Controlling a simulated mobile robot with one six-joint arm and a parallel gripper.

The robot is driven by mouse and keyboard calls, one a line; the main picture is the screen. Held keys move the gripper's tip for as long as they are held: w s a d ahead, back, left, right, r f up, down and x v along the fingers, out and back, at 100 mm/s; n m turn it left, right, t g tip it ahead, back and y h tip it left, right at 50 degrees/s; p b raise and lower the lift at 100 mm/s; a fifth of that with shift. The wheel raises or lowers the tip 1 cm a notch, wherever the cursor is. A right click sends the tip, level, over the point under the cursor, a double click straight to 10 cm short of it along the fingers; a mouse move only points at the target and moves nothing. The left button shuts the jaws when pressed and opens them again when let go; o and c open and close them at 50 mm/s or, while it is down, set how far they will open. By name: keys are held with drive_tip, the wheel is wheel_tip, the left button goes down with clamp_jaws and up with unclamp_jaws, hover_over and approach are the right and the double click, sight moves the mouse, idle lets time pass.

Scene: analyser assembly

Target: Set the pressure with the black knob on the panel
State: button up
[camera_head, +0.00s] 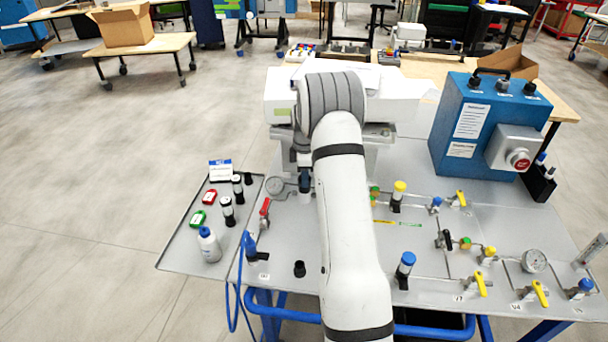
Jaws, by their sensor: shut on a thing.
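My arm reaches across the panel (270,225) and bends down at the wrist. My gripper (303,167) points down at the panel's back left and is partly hidden by my own arm. It is shut on the top of a small dark fitting with a blue part (305,184), which appears to be the black knob. The knob itself is mostly covered by the fingers. A round gauge (278,187) lies just left of it; its reading is too small to make out.
A red-handled valve (265,207), a short black cylinder (299,269) and a blue-capped fitting (404,265) stand nearby. A side tray (178,258) holds a bottle and small parts. A blue box (455,145) with a red button stands at the back right.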

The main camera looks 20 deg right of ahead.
drive_tip(key=shift+w, duration=0.1)
drive_tip(key=shift+c, duration=1.4)
drive_tip(key=shift+r, duration=0.1)
drive_tip(key=shift+m, duration=0.3)
